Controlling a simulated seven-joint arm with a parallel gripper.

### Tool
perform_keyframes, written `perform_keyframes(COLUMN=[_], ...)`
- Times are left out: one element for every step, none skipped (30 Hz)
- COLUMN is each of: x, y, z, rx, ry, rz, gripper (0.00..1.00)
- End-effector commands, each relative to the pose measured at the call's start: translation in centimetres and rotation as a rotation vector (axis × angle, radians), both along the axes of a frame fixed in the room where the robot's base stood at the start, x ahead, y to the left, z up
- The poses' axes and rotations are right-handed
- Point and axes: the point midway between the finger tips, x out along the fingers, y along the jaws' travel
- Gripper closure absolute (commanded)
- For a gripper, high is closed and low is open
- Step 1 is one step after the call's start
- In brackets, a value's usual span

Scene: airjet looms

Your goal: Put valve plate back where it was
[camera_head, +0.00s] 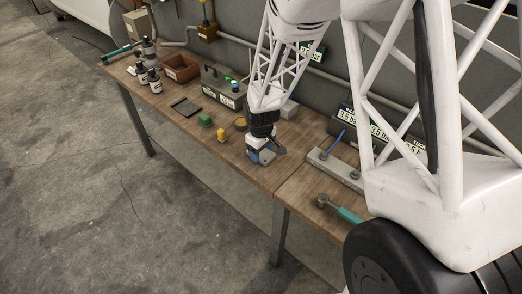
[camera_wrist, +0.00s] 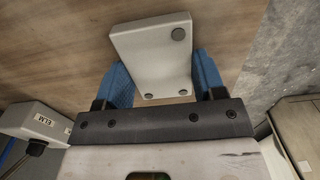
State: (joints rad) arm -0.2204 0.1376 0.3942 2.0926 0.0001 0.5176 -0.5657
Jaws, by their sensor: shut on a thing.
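In the head view my gripper (camera_head: 264,156) is low over the table's front part, near the seam between two tabletops. The plate is mostly hidden there by the gripper. I cannot tell whether it touches the table.
A green block (camera_head: 204,119), a yellow piece (camera_head: 221,136) and a black tray (camera_head: 185,106) lie left of my gripper. A grey box (camera_head: 222,88) and brown bin (camera_head: 180,68) stand behind. Right are a grey bar (camera_head: 334,166) with a blue stick and a teal-handled tool (camera_head: 349,215).

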Motion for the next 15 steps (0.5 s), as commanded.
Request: perform_keyframes(x=[0.02,0.02,0.02,0.02,0.02,0.02,0.02,0.01,0.01,0.01,0.01,0.01,0.01,0.01,0.01], y=[0.01,0.01,0.01,0.01,0.01,0.01,0.01,0.0,0.0,0.0,0.01,0.0,0.0,0.0,0.0], z=[0.04,0.04,0.04,0.04,0.03,0.0,-0.05,-0.11,-0.21,-0.27,-0.28,-0.26,-0.26,-0.26,-0.26], rx=[0.001,0.001,0.001,0.001,0.0,0.0,0.0,0.0,0.0,0.0,0.0,0.0,0.0,0.0,0.0], ry=[-0.001,-0.001,-0.001,-0.001,0.0,0.0,0.0,0.0,0.0,0.0,0.0,0.0,0.0,0.0,0.0], rz=[0.0,0.0,0.0,0.0,0.0,0.0,0.0,0.0,0.0,0.0,0.0,0.0,0.0,0.0,0.0], gripper=[0.67,0.67,0.67,0.67,0.67,0.67,0.67,0.67,0.67,0.67,0.34,0.27,0.23,0.18,0.12])
